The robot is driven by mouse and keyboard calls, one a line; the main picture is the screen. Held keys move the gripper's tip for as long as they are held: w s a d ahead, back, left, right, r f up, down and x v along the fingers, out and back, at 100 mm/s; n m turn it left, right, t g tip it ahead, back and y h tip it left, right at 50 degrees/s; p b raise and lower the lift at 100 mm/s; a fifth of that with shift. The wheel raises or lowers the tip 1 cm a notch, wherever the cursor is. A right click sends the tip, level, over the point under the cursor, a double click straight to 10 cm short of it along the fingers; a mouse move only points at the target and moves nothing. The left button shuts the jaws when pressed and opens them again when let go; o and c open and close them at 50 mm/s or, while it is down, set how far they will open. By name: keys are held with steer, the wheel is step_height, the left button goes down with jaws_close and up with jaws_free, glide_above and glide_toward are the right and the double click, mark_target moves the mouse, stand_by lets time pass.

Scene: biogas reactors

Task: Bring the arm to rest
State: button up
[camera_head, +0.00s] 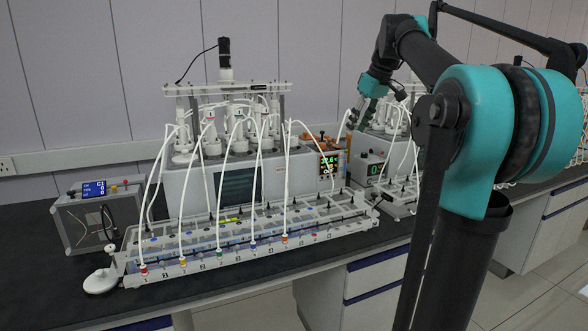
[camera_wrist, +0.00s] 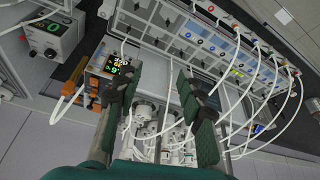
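My arm is raised in the head view, with its teal and black links bending up and over the bench. My gripper (camera_head: 359,112) hangs at the arm's end, fingers pointing down, near the right end of the first reactor unit (camera_head: 225,184). In the wrist view its two dark green fingers stand well apart with nothing held between them, so the gripper (camera_wrist: 156,84) is open. Behind and between the fingers show the reactor's white bottles (camera_wrist: 146,118) and the orange-framed display (camera_wrist: 118,67). I cannot tell the exact gap to the unit.
A tube rack (camera_head: 200,262) with white hoses stands in front of the reactor. A small control box (camera_head: 97,214) is at the left. A second unit with a display (camera_head: 374,168) stands to the right. The bench front (camera_head: 60,290) is partly clear. The wall is behind.

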steer(key=s+f+m+h, duration=0.1)
steer(key=s+f+m, duration=0.1)
steer(key=s+f, duration=0.65)
steer(key=s+f+m, duration=0.2)
steer(key=s+f, duration=0.1)
steer(key=f, duration=1.1)
steer(key=s+f+m+h, duration=0.1)
steer(key=s+f, duration=0.4)
steer(key=f, duration=0.7)
steer(key=s+f+m, duration=0.2)
steer(key=s+f, duration=0.8)
steer(key=s, duration=0.1)
steer(key=shift+s+t+h, duration=0.2)
steer(key=shift+t+h, duration=0.2)
